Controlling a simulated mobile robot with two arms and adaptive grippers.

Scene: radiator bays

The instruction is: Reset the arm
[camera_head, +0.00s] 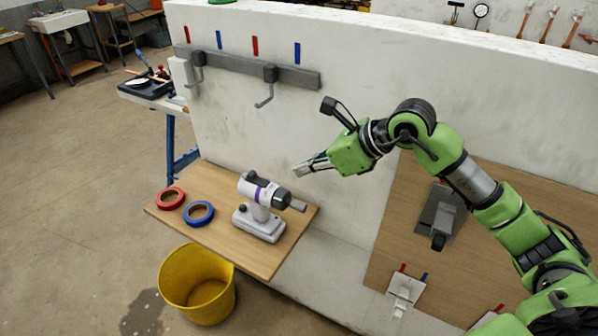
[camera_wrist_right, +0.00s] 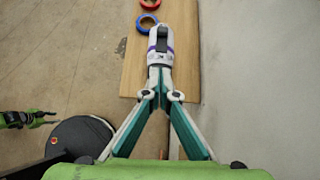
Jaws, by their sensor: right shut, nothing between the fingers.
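My right arm (camera_head: 490,205) reaches in from the right in the head view. Its gripper (camera_head: 303,169) is shut and empty, held in front of the white wall, above and right of the cordless drill (camera_head: 262,205). In the wrist view the right fingers (camera_wrist_right: 160,88) meet at their tips, with the drill (camera_wrist_right: 160,48) beyond them. My left gripper (camera_wrist_right: 45,118) seems to show small at the left of the wrist view; its finger opening is unclear. It is outside the head view.
The drill stands on a wooden shelf (camera_head: 225,240) with a red tape roll (camera_head: 171,198) and a blue tape roll (camera_head: 199,213). A yellow bucket (camera_head: 197,285) stands below. A grey hook rail (camera_head: 245,70) and wooden panel (camera_head: 400,240) are on the wall.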

